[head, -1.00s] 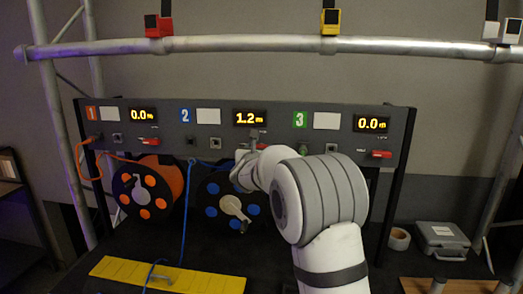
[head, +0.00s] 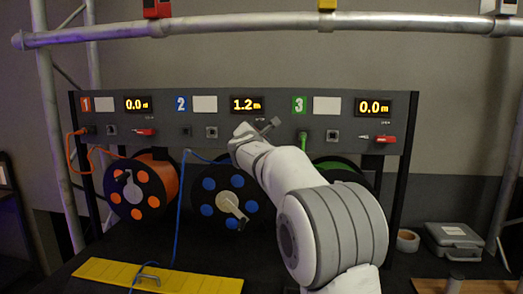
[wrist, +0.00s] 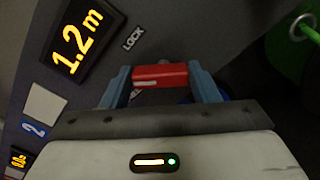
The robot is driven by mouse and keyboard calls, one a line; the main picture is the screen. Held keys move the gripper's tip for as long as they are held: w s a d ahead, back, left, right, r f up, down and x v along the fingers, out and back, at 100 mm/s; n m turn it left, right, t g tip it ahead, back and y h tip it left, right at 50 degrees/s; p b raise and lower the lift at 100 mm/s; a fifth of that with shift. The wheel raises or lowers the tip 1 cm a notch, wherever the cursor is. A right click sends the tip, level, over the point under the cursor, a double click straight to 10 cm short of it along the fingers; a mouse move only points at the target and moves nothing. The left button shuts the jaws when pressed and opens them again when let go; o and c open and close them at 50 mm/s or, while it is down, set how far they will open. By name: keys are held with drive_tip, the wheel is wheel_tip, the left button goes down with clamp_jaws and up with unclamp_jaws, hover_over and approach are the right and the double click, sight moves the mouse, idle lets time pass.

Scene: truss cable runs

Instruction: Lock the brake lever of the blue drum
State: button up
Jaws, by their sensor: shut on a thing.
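The blue drum (head: 208,197), with blue round spots and a pale crank, hangs below section 2 of the panel (head: 215,119). Its display (head: 247,104) reads 1.2 m. In the wrist view, the red brake lever (wrist: 160,76) lies between the blue-grey fingers of my gripper (wrist: 160,84), which is shut on it. The word LOCK (wrist: 132,38) shows on the panel up and left of the lever. A second label beside the left finger is mostly covered. In the head view, my gripper (head: 252,138) hides this lever.
An orange drum (head: 140,188) is left, a green drum (head: 340,168) partly behind my arm. A blue cable (head: 181,205) hangs left of the blue drum toward a yellow board (head: 155,277).

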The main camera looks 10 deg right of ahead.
drive_tip(key=shift+d+f+m+b, duration=0.15)
drive_tip(key=shift+m+b, duration=1.95)
drive_tip(key=shift+m, duration=0.3)
drive_tip(key=shift+d+f+m+b, duration=0.15)
drive_tip(key=shift+m+b, duration=1.95)
drive_tip(key=shift+m, duration=0.3)
drive_tip(key=o, duration=0.9)
drive_tip(key=shift+r, duration=0.1)
drive_tip(key=shift+o, duration=0.4)
drive_tip(key=shift+s+r, duration=0.1)
drive_tip(key=b+v, duration=0.3)
drive_tip(key=v, duration=0.4)
drive_tip(key=shift+s+a, duration=0.15)
drive_tip(key=shift+s, duration=0.2)
